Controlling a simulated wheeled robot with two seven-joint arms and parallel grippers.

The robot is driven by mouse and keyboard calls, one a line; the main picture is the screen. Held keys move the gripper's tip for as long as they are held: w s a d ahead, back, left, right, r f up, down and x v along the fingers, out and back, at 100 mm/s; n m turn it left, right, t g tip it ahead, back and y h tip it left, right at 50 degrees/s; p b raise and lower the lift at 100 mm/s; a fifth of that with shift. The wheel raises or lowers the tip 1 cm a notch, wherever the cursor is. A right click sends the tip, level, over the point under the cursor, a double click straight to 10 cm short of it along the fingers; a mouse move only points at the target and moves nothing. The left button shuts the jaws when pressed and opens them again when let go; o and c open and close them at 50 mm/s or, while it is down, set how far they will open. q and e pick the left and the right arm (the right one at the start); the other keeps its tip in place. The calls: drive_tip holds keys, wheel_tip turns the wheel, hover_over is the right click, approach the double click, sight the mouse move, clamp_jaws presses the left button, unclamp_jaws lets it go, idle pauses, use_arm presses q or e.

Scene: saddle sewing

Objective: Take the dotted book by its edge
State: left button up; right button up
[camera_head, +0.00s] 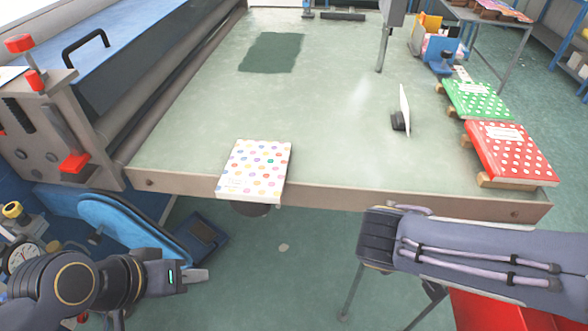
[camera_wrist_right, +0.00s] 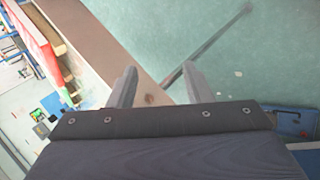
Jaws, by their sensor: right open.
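A white book with many-coloured dots (camera_head: 256,168) lies flat at the front edge of the table, its near end sticking out a little past the edge. My left gripper (camera_head: 206,275) is below and left of it in the head view, apart from it; I cannot tell whether its fingers are parted. My right gripper (camera_wrist_right: 160,80) is open and empty in the right wrist view, with the table's edge and floor beyond its fingers. In the head view the right arm is at the front right, away from the white book, its fingers mostly hidden.
A green dotted book (camera_head: 476,100) and a red dotted book (camera_head: 510,152) lie on wooden supports at the table's right edge. A thin upright white panel (camera_head: 405,110) stands on the table (camera_head: 330,130). The table's middle is clear. A blue machine (camera_head: 130,50) borders the left.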

drive_tip(key=w+a+r+n+t, duration=0.2)
drive_tip(key=w+a+n+t, duration=0.35)
drive_tip(key=a, duration=0.55)
drive_tip(key=n+t+y, duration=0.6)
drive_tip(key=y, duration=0.1)
approach(256, 199)
drive_tip(key=w, duration=0.4)
drive_tip(key=shift+w+a, duration=0.2)
drive_tip(key=shift+w, duration=0.2)
drive_tip(key=shift+w+a, duration=0.1)
drive_tip(key=shift+w, duration=0.2)
drive_tip(key=w+p, duration=0.1)
drive_tip(key=w, duration=0.1)
drive_tip(key=w+p, duration=0.1)
drive_tip(key=w, duration=0.1)
drive_tip(key=w+p, duration=0.1)
drive_tip(key=w, duration=0.1)
drive_tip(key=shift+w+a+f, duration=0.15)
drive_tip(key=shift+w+f, duration=0.1)
drive_tip(key=shift+f, duration=0.05)
drive_tip(key=shift+w+f, duration=0.1)
drive_tip(key=shift+w, duration=0.1)
clamp_jaws()
